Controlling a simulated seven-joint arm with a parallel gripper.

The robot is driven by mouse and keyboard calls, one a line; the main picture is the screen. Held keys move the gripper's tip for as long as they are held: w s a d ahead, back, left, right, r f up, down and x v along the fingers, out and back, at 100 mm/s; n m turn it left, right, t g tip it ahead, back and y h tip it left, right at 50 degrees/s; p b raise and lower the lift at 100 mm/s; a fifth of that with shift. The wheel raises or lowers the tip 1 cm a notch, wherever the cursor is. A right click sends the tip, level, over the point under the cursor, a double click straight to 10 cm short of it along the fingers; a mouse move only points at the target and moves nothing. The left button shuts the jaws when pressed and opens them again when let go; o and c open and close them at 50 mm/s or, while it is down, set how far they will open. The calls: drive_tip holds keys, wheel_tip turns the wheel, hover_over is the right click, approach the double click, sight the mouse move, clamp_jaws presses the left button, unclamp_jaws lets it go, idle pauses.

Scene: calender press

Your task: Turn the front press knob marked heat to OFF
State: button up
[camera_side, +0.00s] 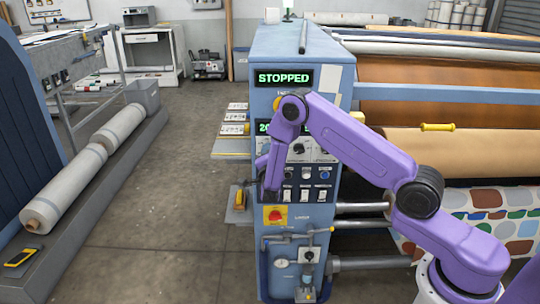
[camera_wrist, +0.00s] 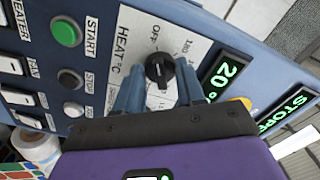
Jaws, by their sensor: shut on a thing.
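The heat knob (camera_wrist: 160,70) is a small black knob on a pale dial plate (camera_wrist: 135,38) in the wrist view. The plate is marked HEAT °C, with OFF and numbers around the knob. My gripper (camera_wrist: 160,84) has a blue-grey finger on each side of the knob and is shut on it. The knob's exact setting is hard to read at this size. In the side view my purple wrist (camera_side: 275,155) is at the press's front panel and hides the heat knob.
The press (camera_side: 300,55) shows STOPPED (camera_side: 284,78) on its upper display. Another black dial (camera_side: 299,147) lies right of my wrist, with buttons and switches below. A green START button (camera_wrist: 67,33) is beside the dial plate. A red knob (camera_side: 274,215) is lower down.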

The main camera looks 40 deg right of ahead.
drive_tip(key=o, duration=1)
drive_tip(key=v, duration=1.7)
drive_tip(key=shift+s+a, duration=0.2)
drive_tip(key=shift+r, duration=0.15)
